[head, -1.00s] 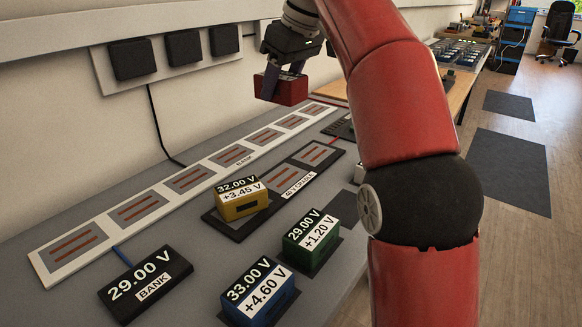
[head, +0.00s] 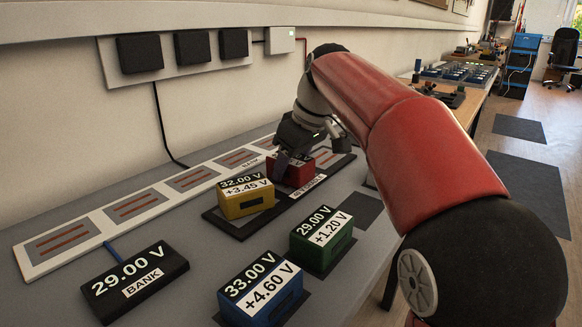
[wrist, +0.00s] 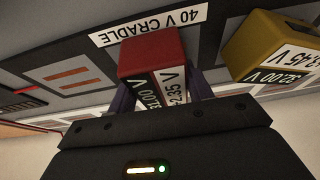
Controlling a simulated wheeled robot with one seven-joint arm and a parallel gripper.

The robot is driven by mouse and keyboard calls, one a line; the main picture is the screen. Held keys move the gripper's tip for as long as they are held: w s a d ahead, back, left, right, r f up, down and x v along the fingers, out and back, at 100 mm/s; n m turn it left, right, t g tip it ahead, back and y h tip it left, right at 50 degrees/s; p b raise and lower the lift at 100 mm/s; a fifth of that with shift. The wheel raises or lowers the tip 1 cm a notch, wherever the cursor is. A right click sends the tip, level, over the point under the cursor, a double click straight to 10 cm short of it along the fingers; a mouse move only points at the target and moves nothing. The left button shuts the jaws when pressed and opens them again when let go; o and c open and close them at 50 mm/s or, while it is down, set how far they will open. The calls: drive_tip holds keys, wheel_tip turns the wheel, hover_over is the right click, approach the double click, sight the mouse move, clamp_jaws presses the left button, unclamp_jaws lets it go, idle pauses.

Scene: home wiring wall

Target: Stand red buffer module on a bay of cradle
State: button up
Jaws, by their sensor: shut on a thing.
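The red buffer module (head: 299,173) is held between the jaws of my gripper (head: 292,160), at the cradle just right of the yellow module. It also shows in the wrist view (wrist: 152,53), with a label reading 2.35 V. The black cradle (head: 226,224), labelled 40 V CRADLE, has the yellow module (head: 245,197) standing on its near bay, marked 32.00 V and +3.45 V. I cannot tell whether the red module's base touches the bay below it. My gripper hides part of the red module in the head view.
A green module (head: 322,240) and a blue module (head: 262,290) stand on dark pads in front of the cradle. The BANK display (head: 136,280) reads 29.00 V. A pale bank strip (head: 75,243) with several empty bays runs along the wall behind.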

drive_tip(key=shift+f, duration=0.15)
drive_tip(key=o, duration=1.1)
drive_tip(key=shift+d+r, duration=0.1)
drive_tip(key=shift+r, duration=0.45)
drive_tip(key=p+v, duration=0.3)
drive_tip(key=v, duration=0.8)
drive_tip(key=shift+s+d+r, duration=0.1)
drive_tip(key=shift+s, duration=0.05)
